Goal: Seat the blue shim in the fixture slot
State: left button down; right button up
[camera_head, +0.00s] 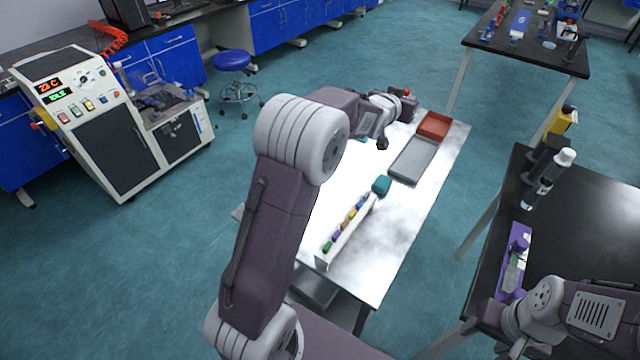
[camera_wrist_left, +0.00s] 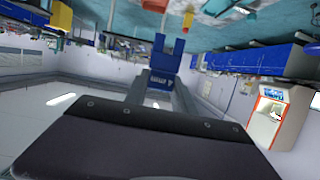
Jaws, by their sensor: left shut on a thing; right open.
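In the left wrist view a blue piece with pale markings (camera_wrist_left: 167,58), likely the blue shim, sits between the fingers of my left gripper (camera_wrist_left: 163,80), which is shut on it. In the head view my left gripper (camera_head: 403,106) is beyond the far-left part of the bright table, with its arm crossing the table; the shim cannot be made out there. My right gripper (camera_head: 492,314) is open at the lower right beside the black table, partly hidden by its wrist. I cannot tell which object is the fixture, and no slot is clearly visible.
The bright table (camera_head: 392,250) bears a white rack (camera_head: 340,246) with several coloured pieces, a teal block (camera_head: 381,185), a grey tray (camera_head: 412,162) and a red tray (camera_head: 434,125). The black table (camera_head: 590,225) carries a purple stand (camera_head: 513,270) and bottles (camera_head: 541,190).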

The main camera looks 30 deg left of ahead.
pick_arm(q)
jog(key=w+a+f+b, duration=0.2)
jog(key=a+f+b, duration=0.35)
jog(key=f, duration=0.65)
jog(key=s+a+f, duration=0.2)
jog(key=a+f, duration=0.1)
jog(key=s+a+f+b, duration=0.1)
jog(key=s+a+f, duration=0.1)
jog(key=a+f, duration=0.2)
jog(key=s+a+f+b, duration=0.1)
jog(key=s+a+f, duration=0.1)
jog(key=a+f, duration=0.2)
jog(key=shift+a+f, duration=0.1)
jog(key=shift+f, duration=0.05)
jog(key=shift+w, duration=0.1)
jog(key=shift+f, duration=0.15)
jog(key=c, duration=1.3)
grip_release()
pick_arm(e)
notch_tip(320, 180, down, 10)
jog(key=shift+a+f, duration=0.15)
jog(key=shift+a, duration=0.05)
jog(key=shift+w, duration=0.1)
